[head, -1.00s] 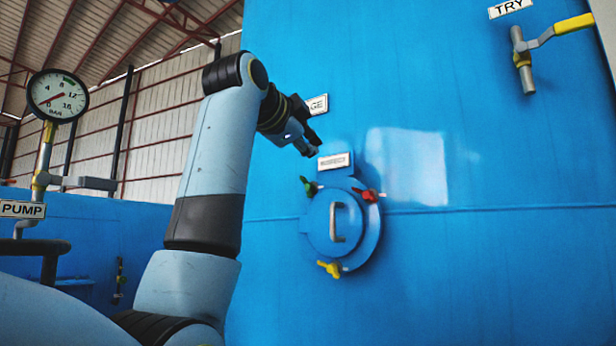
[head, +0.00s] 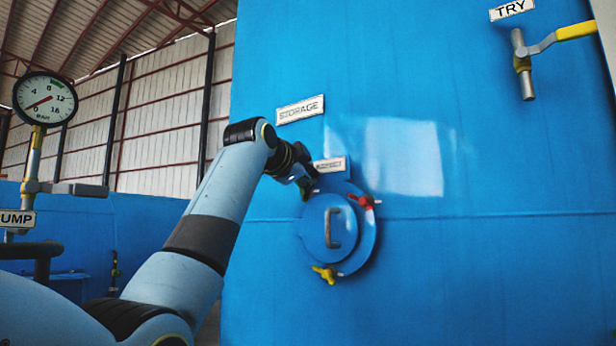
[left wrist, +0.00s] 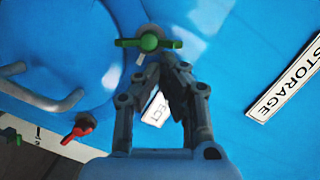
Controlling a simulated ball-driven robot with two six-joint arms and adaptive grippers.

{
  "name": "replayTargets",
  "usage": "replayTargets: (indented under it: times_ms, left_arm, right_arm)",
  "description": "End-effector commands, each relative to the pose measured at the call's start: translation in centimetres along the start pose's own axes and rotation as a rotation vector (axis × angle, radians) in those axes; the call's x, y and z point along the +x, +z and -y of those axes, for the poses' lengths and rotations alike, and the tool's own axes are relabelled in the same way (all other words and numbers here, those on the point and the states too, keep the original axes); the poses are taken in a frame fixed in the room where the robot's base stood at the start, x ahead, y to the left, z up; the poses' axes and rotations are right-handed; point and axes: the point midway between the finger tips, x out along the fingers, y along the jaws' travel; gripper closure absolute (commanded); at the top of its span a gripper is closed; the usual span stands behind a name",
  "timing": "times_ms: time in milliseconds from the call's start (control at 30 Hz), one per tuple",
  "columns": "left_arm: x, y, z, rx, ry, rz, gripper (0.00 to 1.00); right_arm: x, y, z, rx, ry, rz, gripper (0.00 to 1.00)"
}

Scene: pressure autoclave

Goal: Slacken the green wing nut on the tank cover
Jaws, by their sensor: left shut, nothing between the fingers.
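The round blue tank cover (head: 318,238) with its bent handle (head: 336,228) sits on the blue tank wall. The green wing nut (left wrist: 149,42) shows clearly in the left wrist view, at the cover's edge with its wings spread across the picture. My left gripper (left wrist: 165,64) is shut and empty. Its fingertips lie just below the green nut in that view; I cannot tell whether they touch it. In the head view my left gripper (head: 307,186) is at the cover's upper left and mostly hides the green nut. My right gripper is not in view.
A red wing nut (head: 364,202) sits at the cover's upper right and a yellow one (head: 325,273) at the bottom. A small label (head: 330,165) is just above the cover, with the STORAGE label (head: 300,109) higher. A pressure gauge (head: 45,98) stands at the left.

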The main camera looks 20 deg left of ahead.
Motion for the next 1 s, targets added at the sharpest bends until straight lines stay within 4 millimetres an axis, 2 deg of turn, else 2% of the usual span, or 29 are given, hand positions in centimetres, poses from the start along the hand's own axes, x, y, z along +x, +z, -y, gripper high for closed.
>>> replayTargets:
  times_ms: [667,1000]
  left_arm:
    - [0.2,0.7,0.4,-0.084,0.022,0.001,1.00]
    - [0.2,1.0,1.1,-0.248,0.063,0.002,1.00]
  right_arm:
    - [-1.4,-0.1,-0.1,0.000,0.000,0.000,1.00]
    - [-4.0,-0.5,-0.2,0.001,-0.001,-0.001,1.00]
